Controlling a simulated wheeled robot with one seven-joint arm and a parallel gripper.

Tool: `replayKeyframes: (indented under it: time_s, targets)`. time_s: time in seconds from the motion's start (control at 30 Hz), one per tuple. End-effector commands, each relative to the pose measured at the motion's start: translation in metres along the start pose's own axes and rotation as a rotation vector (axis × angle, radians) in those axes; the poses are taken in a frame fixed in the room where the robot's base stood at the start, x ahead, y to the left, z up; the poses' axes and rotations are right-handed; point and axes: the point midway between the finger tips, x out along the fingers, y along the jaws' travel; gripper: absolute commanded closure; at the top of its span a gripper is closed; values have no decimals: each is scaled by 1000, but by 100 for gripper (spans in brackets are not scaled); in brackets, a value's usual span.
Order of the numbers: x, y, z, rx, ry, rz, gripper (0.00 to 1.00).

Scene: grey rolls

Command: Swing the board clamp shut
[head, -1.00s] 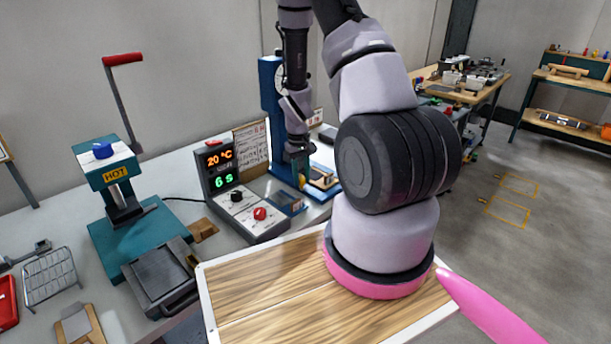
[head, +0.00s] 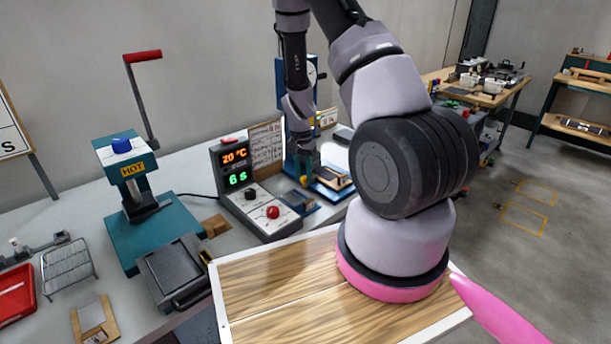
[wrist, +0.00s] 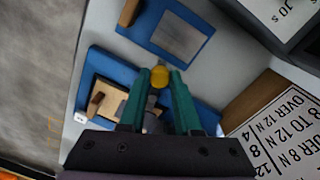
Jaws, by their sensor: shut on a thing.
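In the wrist view, the two green fingers of my gripper (wrist: 160,88) are closed around a yellow knob (wrist: 160,75), which I take for the clamp's handle end. The knob also shows in the head view (head: 303,181), just below my gripper (head: 304,170). A light wooden piece with a brown block (wrist: 108,98) lies on the blue base (wrist: 84,70), left of the fingers; in the head view the piece sits right of my gripper (head: 334,180). The clamp's arm is mostly hidden behind my fingers, so its angle cannot be told.
A blue-framed grey plate (wrist: 178,38) lies beyond the fingertips. The blue stand with a round dial (head: 312,72) rises behind my gripper. The control box (head: 250,195) reads 20 °C and 6 s. The teal hot press (head: 135,190) stands at left.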

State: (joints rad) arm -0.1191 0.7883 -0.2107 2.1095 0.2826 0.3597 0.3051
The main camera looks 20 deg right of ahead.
Motion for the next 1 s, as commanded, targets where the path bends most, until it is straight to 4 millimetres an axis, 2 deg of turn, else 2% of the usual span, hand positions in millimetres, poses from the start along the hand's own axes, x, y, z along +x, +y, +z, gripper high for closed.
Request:
replayKeyframes:
  time_s: [0.57, 0.6, 0.63, 0.67, 1.0]
  targets:
    - [-1, -3, -2, 31, 2, -3, 100]
    - [-1, -3, -2, 31, 2, -3, 57]
    - [-1, -3, -2, 31, 1, -3, 45]
    - [-1, -3, -2, 31, 1, -2, 38]
    - [-2, -2, -1, 30, 0, -1, 38]
